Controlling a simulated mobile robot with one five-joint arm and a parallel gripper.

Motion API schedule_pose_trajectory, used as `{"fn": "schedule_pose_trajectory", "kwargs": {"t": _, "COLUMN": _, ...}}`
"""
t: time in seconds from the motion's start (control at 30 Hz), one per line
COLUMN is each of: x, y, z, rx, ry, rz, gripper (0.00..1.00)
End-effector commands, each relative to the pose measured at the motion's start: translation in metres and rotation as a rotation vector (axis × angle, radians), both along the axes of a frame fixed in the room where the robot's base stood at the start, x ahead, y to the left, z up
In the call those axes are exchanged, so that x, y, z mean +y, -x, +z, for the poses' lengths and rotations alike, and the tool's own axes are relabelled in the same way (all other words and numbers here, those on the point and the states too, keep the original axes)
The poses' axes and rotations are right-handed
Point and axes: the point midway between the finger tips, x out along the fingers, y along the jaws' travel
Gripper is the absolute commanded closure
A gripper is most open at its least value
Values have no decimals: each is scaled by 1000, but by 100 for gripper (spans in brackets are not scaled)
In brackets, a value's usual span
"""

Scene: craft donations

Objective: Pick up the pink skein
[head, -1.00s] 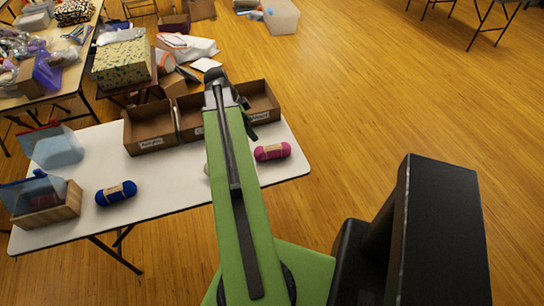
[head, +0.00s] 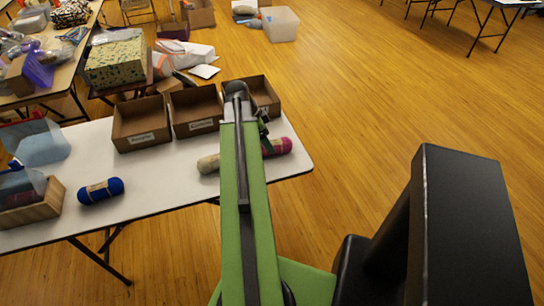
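The pink skein (head: 283,146) lies on the white table near its right end, with its left part hidden behind the end of my arm. My gripper (head: 266,136) is at the far end of my green arm, small and dark, and overlaps the left part of the pink skein in the head view. I cannot tell whether it touches the skein or whether its fingers are open or shut.
A beige skein (head: 208,163) lies just left of my arm, partly hidden by it. A blue skein (head: 100,190) lies farther left beside a wooden box (head: 32,208). Cardboard boxes (head: 141,136) line the table's back edge. Floor right of the table is clear.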

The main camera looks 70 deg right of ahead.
Motion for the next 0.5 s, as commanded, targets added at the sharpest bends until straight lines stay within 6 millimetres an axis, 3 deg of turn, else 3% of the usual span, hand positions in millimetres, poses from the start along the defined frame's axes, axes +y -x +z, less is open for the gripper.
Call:
{"fn": "schedule_pose_trajectory", "kwargs": {"t": 0.17, "x": -1, "y": 2, "z": -6, "rx": 0, "ry": 0, "rz": 0, "gripper": 20}}
{"fn": "schedule_pose_trajectory", "kwargs": {"t": 0.4, "x": -9, "y": 15, "z": -45, "rx": 0, "ry": 0, "rz": -1, "gripper": 20}}
{"fn": "schedule_pose_trajectory", "kwargs": {"t": 0.5, "x": -10, "y": 18, "z": -49, "rx": 0, "ry": 0, "rz": 0, "gripper": 20}}
